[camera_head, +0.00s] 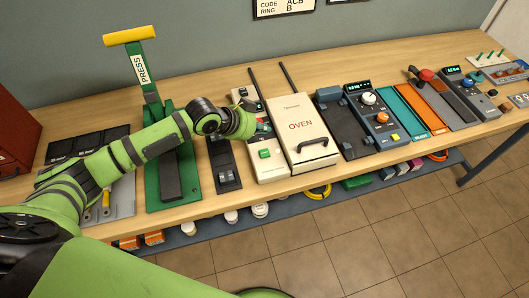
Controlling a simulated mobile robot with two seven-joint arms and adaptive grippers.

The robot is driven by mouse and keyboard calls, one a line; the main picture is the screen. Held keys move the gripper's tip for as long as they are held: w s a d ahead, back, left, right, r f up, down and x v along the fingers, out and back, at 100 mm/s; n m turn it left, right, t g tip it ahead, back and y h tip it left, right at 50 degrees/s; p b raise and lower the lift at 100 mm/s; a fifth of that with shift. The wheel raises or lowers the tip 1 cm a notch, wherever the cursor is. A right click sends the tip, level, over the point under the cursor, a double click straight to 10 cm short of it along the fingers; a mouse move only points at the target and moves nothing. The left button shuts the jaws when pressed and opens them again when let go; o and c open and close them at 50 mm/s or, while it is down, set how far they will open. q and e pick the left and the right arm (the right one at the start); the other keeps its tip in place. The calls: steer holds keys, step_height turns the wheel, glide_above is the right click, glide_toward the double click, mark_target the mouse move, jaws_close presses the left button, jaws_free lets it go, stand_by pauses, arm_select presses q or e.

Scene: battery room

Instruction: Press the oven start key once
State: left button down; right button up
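The oven (300,126) is a cream box with a closed lid marked OVEN and a dark handle at its front. A cream control strip (270,173) runs along its left side. On it is a green key (265,154) towards the front; this looks like the start key. My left gripper (257,115) is over the back part of this strip, behind the green key and apart from it in the picture. It hides part of the strip. Its fingers are small and dark, and I cannot tell whether they are open. My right gripper is out of view.
A green press (150,80) with a yellow handle stands left, partly behind my arm. A dark unit (224,165) lies left of the oven. Right of the oven are a blue-grey device with a knob (369,98) and coloured strips (400,110). The bench's front edge (330,172) is clear.

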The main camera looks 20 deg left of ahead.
arm_select(q)
steer(key=b, duration=0.6)
glide_above(262, 154)
step_height(262, 154, down, 7)
steer(key=shift+w+r, duration=0.1)
steer(key=shift+f+b, duration=0.5)
steer(key=shift+f, duration=0.3)
steer(key=shift+f, duration=0.4)
steer(key=shift+f+b, duration=0.3)
steer(key=shift+f, duration=0.15)
stand_by(0.8)
steer(key=shift+r, duration=0.1)
steer(key=shift+r+p, duration=0.75)
steer(key=shift+p, duration=0.15)
